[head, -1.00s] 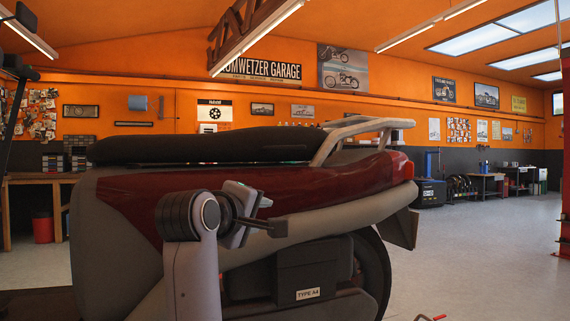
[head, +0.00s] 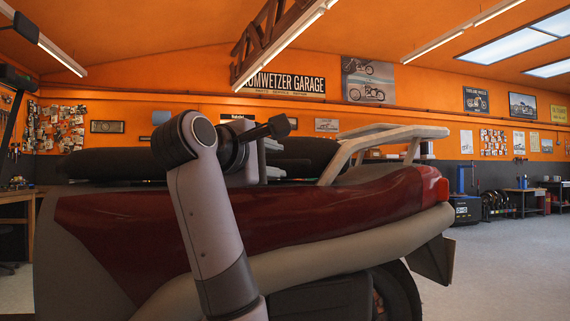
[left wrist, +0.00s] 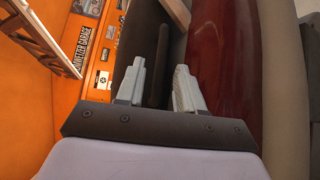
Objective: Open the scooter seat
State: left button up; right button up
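The scooter's long black seat (head: 110,163) lies flat along the top of the red side panel (head: 330,208), and appears closed. My left arm stands in front of the scooter and hides the seat's middle. My left gripper (head: 276,159) is at seat height, pointing away toward the seat. In the left wrist view, my left gripper (left wrist: 160,66) has its two pale fingers apart. The dark seat (left wrist: 147,30) lies ahead of them, with a dark strip between the fingers and the red panel to the right. I cannot tell whether the fingers touch the seat. My right gripper is out of view.
A pale grab rail (head: 385,140) rises at the scooter's rear, right of the gripper. Cream trim (head: 330,243) bulges below the red panel. A workbench (head: 15,205) stands at the far left. Open floor (head: 505,270) lies to the right.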

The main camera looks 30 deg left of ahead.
aim_at(281, 161)
pick_arm(q)
jog(key=shift+w+a+f, duration=0.1)
jog(key=shift+w, duration=0.85)
jog(key=shift+w+a+f, duration=0.1)
jog(key=shift+w, duration=0.85)
grip_shut()
jog(key=shift+r, duration=0.15)
